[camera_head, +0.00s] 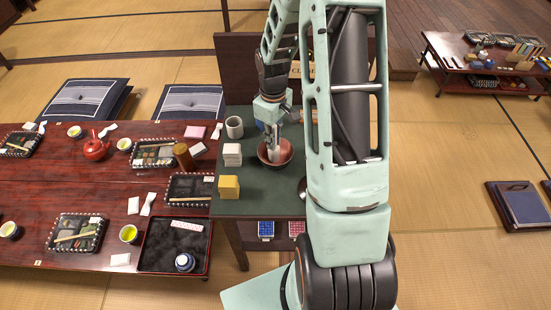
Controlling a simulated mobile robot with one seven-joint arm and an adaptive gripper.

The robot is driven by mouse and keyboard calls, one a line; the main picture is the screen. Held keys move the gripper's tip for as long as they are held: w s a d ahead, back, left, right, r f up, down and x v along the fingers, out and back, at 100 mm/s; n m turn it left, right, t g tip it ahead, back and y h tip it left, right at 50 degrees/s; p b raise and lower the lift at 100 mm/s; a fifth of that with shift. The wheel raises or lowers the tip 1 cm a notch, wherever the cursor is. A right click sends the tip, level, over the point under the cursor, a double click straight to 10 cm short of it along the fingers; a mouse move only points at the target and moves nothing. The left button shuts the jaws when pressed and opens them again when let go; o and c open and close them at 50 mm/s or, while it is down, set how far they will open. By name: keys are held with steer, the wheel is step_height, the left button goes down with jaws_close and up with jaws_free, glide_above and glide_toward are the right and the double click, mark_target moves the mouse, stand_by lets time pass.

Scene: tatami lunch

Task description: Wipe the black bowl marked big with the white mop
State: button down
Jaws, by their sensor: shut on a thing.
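My gripper (273,122) points down over the dark green-topped side table (252,203). It is shut on a pale, upright thing, seemingly the white mop (274,152), whose lower end is inside a round bowl. That bowl (289,156) is reddish brown inside; whether its outside is black, and any mark on it, I cannot make out. Whether the mop touches the bowl's inner wall is too small to tell. Another dark round thing (302,188) shows partly at the right, mostly hidden behind my arm.
The low red lunch table (50,190) with trays, cups and a red teapot (95,150) adjoins at left. My arm hides the right side.

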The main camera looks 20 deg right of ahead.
steer(key=n+p, duration=0.1)
steer(key=n, duration=0.3)
steer(key=shift+s+d+r, duration=0.1)
steer(key=shift+s, duration=0.05)
steer(key=n+p, duration=0.1)
steer(key=n, duration=0.2)
steer(key=shift+s, duration=0.1)
steer(key=n+p, duration=0.3)
steer(key=n, duration=0.1)
steer(key=shift+s+n, duration=0.15)
steer(key=shift+n, duration=0.15)
steer(key=shift+d+f+n+p, duration=0.1)
steer(key=shift+f+n+p, duration=0.15)
steer(key=shift+n, duration=0.85)
